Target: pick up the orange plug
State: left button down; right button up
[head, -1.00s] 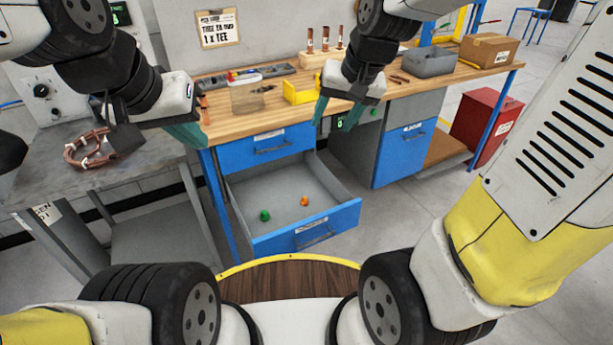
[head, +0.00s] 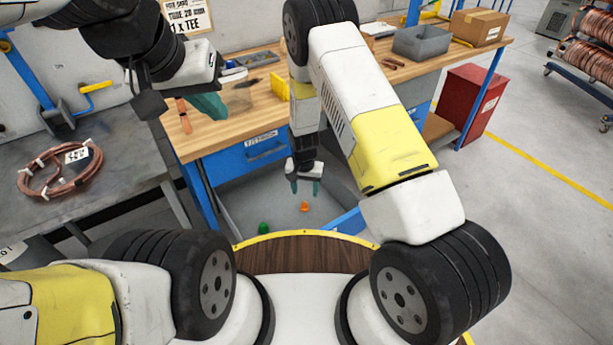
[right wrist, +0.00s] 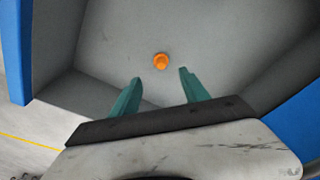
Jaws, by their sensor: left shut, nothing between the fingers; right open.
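The orange plug (head: 304,207) lies on the floor of the open grey drawer (head: 237,192). It also shows in the right wrist view (right wrist: 161,61), a little beyond and between the fingertips. My right gripper (head: 304,190) is open and empty and reaches down over the drawer, apart from the plug. Its two teal fingers (right wrist: 157,82) show in the right wrist view. My left gripper (head: 215,108) is shut and empty above the left part of the wooden bench.
A green plug (head: 263,228) lies in the drawer left of the orange one. The drawer's blue front (head: 348,222) and side walls surround the space. A copper coil (head: 60,168) lies on the grey table at left. A red cabinet (head: 468,105) stands at right.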

aim_at(304, 203)
jog(key=f, duration=0.5)
jog(key=w+f, duration=0.1)
jog(key=f, duration=0.2)
jog(key=shift+a+f, duration=0.1)
jog(key=shift+f, duration=0.25)
grip_shut()
